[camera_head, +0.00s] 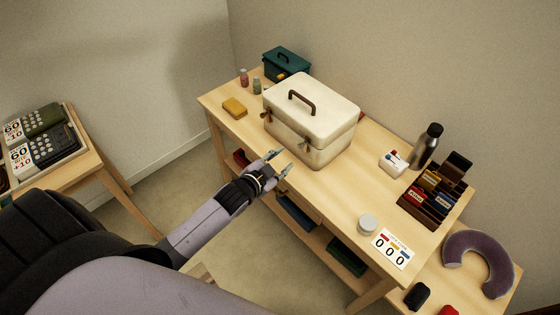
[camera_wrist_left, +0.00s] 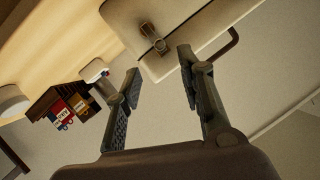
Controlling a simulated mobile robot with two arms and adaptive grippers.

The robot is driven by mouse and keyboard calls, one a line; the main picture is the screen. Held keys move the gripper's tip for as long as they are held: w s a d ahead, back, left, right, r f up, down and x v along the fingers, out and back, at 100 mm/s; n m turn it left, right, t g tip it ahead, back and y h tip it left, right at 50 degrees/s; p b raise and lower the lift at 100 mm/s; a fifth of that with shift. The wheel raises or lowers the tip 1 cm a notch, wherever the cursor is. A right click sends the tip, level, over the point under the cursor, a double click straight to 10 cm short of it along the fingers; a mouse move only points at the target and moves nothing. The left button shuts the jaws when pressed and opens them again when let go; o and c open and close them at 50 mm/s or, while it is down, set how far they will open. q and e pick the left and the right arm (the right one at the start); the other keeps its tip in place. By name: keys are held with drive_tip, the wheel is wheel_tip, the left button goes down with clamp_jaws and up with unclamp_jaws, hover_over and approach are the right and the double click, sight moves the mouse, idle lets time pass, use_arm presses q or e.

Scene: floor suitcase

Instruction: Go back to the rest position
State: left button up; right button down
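My left gripper (camera_head: 279,163) is open and empty. It is just in front of the table's near edge, close to the cream case (camera_head: 307,150). The case stands upright on the wooden table with its lid down, a brown handle on top and brown latches on its sides. In the left wrist view the two fingers (camera_wrist_left: 163,72) are spread apart with nothing between them. The case (camera_wrist_left: 190,22) and one of its latches (camera_wrist_left: 154,40) lie beyond them. My right gripper is not in view.
Around the case are a teal box (camera_head: 287,62), a yellow block (camera_head: 235,107), a steel bottle (camera_head: 427,147), a dark rack (camera_head: 431,207), a round tin (camera_head: 367,224) and a number card (camera_head: 392,249). A lower shelf holds bins. A side table (camera_head: 95,160) stands left, with open floor between.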

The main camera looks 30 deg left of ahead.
use_arm(q)
drive_tip(key=shift+s, duration=0.15)
idle(0.4)
drive_tip(key=s+f+n+g+b, duration=0.1)
drive_tip(key=s+f+g, duration=0.1)
drive_tip(key=s+f, duration=0.6)
drive_tip(key=s+a+f+n+g+y+b, duration=0.1)
drive_tip(key=s+f+g, duration=0.15)
drive_tip(key=f, duration=0.95)
drive_tip(key=s+f+n+g+b, duration=0.1)
drive_tip(key=s+f+g, duration=0.1)
drive_tip(key=s+f, duration=0.65)
drive_tip(key=s+d+f+g, duration=0.1)
drive_tip(key=s+f+g, duration=0.1)
drive_tip(key=s+f, duration=0.3)
drive_tip(key=s+d+f+n+g+b, duration=0.1)
drive_tip(key=s+f, duration=0.5)
drive_tip(key=s, duration=0.6)
drive_tip(key=s+d+f+g+b, duration=0.1)
drive_tip(key=s+f+g, duration=0.2)
drive_tip(key=s+f, duration=0.3)
drive_tip(key=s, duration=0.3)
drive_tip(key=shift+f, duration=0.15)
drive_tip(key=shift+d, duration=0.1)
